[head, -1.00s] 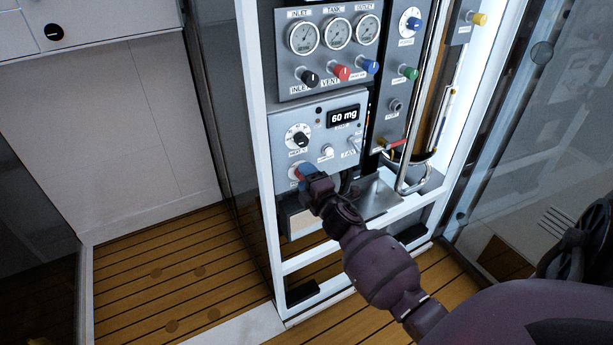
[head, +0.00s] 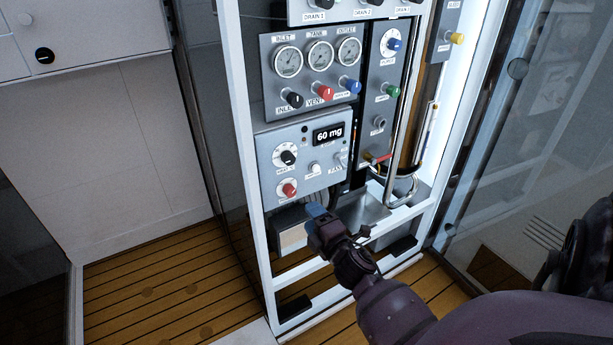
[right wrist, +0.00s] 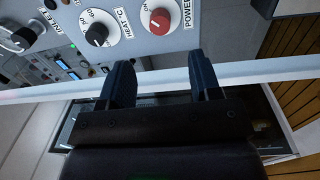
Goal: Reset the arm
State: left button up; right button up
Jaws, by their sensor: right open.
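My right gripper (head: 318,215) is in front of the fill panel's lower part, below and to the right of the red power knob (head: 289,189), and apart from it. In the right wrist view the gripper (right wrist: 160,80) shows two dark blue fingers spread apart with nothing between them. The red power knob (right wrist: 159,21) is ahead of the fingers in that view, beside the black heat knob (right wrist: 97,34). The grey control box (head: 300,155) has a display reading 60 mg (head: 328,134). My left gripper is not in view.
Above the box is a gauge panel (head: 310,70) with several coloured knobs. A metal tray (head: 362,213) and a curved pipe (head: 405,190) are to the right of the gripper. White frame posts (head: 243,110) edge the panel. Glass (head: 530,130) stands at right.

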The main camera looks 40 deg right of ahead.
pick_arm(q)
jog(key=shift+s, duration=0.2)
pick_arm(e)
jog(key=shift+s+a, duration=0.1)
jog(key=shift+s, duration=0.5)
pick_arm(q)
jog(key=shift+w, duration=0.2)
pick_arm(e)
jog(key=s+a+f+m+g+y, duration=0.1)
jog(key=s+a+f+m+g, duration=0.25)
jog(key=s, duration=0.55)
jog(key=s+a+f+m+g+y, duration=0.1)
jog(key=s+a+m+g+y, duration=0.1)
jog(key=s+a+m, duration=0.6)
jog(key=s+a+f+m+g+y, duration=0.1)
jog(key=s+a+f+g, duration=0.15)
jog(key=s, duration=0.85)
pick_arm(q)
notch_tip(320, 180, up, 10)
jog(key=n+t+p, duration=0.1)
jog(key=p, duration=1.1)
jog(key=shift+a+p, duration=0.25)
jog(key=shift+p, duration=0.15)
pick_arm(e)
notch_tip(320, 180, up, 10)
jog(key=m+t, duration=0.1)
jog(key=shift+s+a, duration=0.15)
jog(key=shift+s, duration=0.15)
